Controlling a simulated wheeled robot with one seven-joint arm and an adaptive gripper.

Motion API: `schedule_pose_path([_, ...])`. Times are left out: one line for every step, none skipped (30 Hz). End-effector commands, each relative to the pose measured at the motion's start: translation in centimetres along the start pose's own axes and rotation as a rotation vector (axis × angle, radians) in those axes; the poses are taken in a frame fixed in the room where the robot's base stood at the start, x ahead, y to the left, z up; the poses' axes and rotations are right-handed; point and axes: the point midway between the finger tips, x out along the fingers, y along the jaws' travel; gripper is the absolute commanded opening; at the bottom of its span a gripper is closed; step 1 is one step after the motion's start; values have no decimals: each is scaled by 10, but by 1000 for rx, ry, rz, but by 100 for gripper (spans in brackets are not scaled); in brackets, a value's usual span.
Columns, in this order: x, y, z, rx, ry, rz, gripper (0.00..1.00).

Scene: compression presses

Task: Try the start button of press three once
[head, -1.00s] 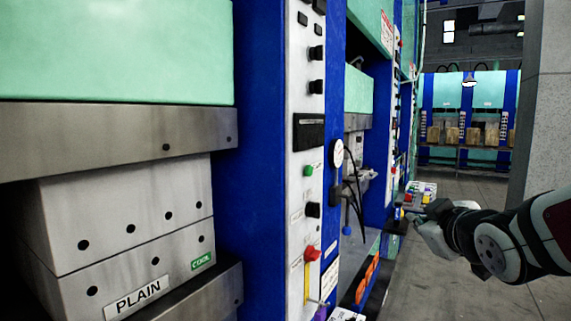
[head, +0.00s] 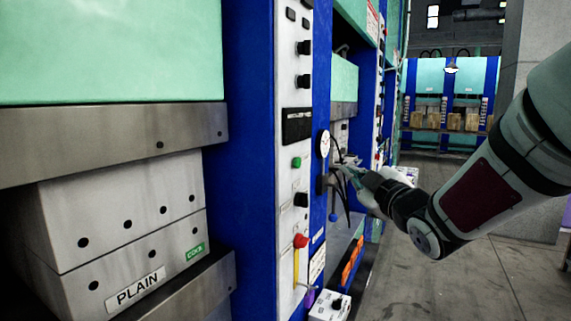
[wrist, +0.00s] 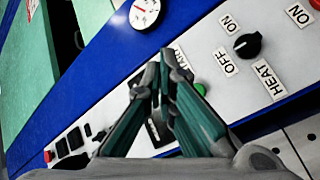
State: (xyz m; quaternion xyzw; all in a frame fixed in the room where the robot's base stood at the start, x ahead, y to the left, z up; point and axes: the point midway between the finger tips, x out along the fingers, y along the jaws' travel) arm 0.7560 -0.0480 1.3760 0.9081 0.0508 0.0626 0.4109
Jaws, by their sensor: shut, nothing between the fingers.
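My gripper (head: 347,172) is shut and empty, to the right of the near press's control panel in the head view. In the wrist view its fingertips (wrist: 160,68) are in front of a white control panel. A green button (wrist: 200,88) shows just right of the fingers, next to a label reading START that they partly cover. I cannot tell whether the fingers touch the panel. In the head view the near press's panel carries a green button (head: 296,162). No press number is readable, so I cannot tell which press is number three.
The wrist view shows a black HEAT knob (wrist: 248,46) beside the green button and a dial gauge (wrist: 145,12) on blue metal. In the head view, a red button (head: 300,240) is lower on the near panel. Cables hang behind my gripper. Open floor (head: 470,275) lies right.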

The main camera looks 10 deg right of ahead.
Motion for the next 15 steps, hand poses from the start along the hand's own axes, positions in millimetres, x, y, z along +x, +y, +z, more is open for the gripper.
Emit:
schedule_pose_path([2, -2, -2, 0, 2, -1, 0])
schedule_pose_path([3, -3, -2, 0, 2, -1, 0])
schedule_pose_path([6, -4, -4, 0, 3, -2, 0])
schedule_pose_path([7, -6, -5, 0, 2, -2, 0])
schedule_pose_path([10, -8, -6, 0, 2, -2, 0])
schedule_pose_path([13, -10, -9, -1, 2, -3, 0])
schedule_pose_path([16, -12, -11, 0, 2, -2, 0])
schedule_pose_path([18, -14, -13, 1, 3, -2, 0])
schedule_pose_path([22, -17, -16, 0, 3, -3, 0])
schedule_pose_path([25, -19, -18, 0, 2, -3, 0])
schedule_pose_path([28, -21, -20, 0, 2, -3, 0])
schedule_pose_path([32, -24, -22, 1, 2, -3, 0])
schedule_pose_path([34, -26, -24, 0, 2, -3, 0])
schedule_pose_path([37, -28, -26, 0, 2, -2, 0])
schedule_pose_path([40, -30, -29, 1, 1, -3, 0])
